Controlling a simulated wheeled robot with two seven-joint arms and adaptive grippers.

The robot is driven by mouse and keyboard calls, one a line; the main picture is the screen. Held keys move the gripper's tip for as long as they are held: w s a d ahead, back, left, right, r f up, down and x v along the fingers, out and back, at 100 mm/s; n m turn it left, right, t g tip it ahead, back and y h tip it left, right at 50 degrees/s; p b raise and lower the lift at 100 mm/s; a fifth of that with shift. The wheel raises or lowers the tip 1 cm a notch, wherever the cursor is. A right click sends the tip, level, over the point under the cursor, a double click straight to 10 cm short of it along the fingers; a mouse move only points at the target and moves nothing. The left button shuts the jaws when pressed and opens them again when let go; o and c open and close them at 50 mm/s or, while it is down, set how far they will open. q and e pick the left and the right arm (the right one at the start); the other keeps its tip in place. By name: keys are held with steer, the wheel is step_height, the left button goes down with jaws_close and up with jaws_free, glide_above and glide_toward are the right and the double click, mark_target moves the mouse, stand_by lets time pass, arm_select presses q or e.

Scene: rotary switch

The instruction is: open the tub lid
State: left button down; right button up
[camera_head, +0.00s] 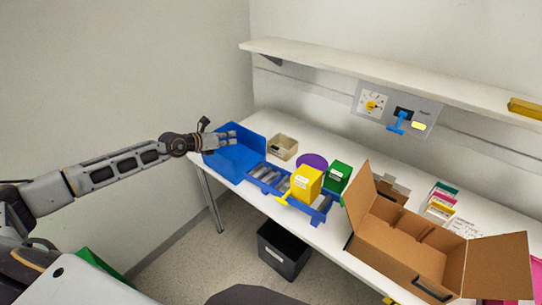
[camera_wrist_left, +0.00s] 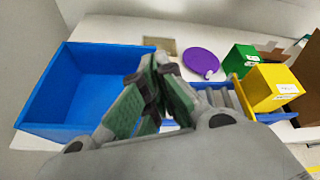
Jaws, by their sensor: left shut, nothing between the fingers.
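A blue tub (camera_head: 228,165) stands at the left end of the white table. In the left wrist view the blue tub (camera_wrist_left: 85,85) shows its inside, which looks empty; no lid covers it, and I cannot tell whether one of its raised panels is a lid. My left gripper (camera_head: 234,137) is over the tub's back left part in the head view. In the left wrist view its fingers (camera_wrist_left: 157,62) are shut with nothing between them, in front of the tub's right side. I cannot tell whether they touch it. My right gripper is not in view.
A blue roller track (camera_head: 268,178) with a yellow box (camera_head: 306,182) lies right of the tub. A beige bin (camera_head: 283,147), purple disc (camera_head: 312,160) and green box (camera_head: 338,176) are behind. An open cardboard box (camera_head: 410,250) fills the right. A shelf (camera_head: 400,73) overhangs the back.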

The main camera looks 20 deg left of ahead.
arm_select(q)
steer(key=shift+s+d+f+m+g+y, duration=0.5)
steer(key=shift+s+d+f+m+g, duration=0.15)
steer(key=shift+s+f+m, duration=0.3)
steer(key=shift+s+d+f+m+g+y, duration=0.55)
steer(key=shift+s+d+f+m, duration=0.25)
steer(key=shift+s+m, duration=0.15)
